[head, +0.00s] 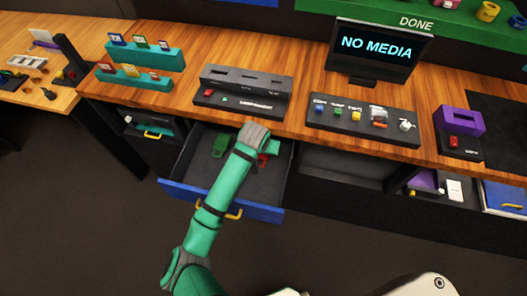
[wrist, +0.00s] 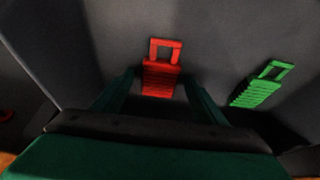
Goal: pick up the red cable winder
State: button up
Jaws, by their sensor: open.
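The red cable winder (wrist: 160,78) lies on the drawer floor in the wrist view, a ribbed block with a square loop at its far end. It sits between the tips of my open gripper (wrist: 158,88), and I cannot tell whether either finger touches it. In the head view the winder (head: 262,160) shows only in part beside my gripper (head: 268,148), which reaches down into the open drawer (head: 222,202). My arm hides much of the drawer's middle.
A green winder of like shape (wrist: 256,92) lies to the right in the wrist view and at the drawer's left in the head view (head: 220,145). The drawer walls surround both. Above stands the wooden counter (head: 300,112) with a dark slotted panel (head: 242,92).

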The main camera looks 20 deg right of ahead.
aim_at(266, 163)
jog(key=shift+c, duration=0.6)
jog(key=c, duration=1)
jog(key=shift+r, duration=0.1)
jog(key=shift+r, duration=0.5)
notch_tip(266, 163, up, 2)
jog(key=shift+r, duration=0.1)
jog(key=s+r, duration=0.3)
jog(key=s, duration=0.1)
jog(key=s+a+r, duration=0.1)
jog(key=s+r, duration=0.2)
jog(key=s, duration=0.2)
jog(key=s+r, duration=0.3)
jog(key=s, duration=0.2)
jog(key=shift+a+r, duration=0.2)
jog(key=shift+r, duration=0.15)
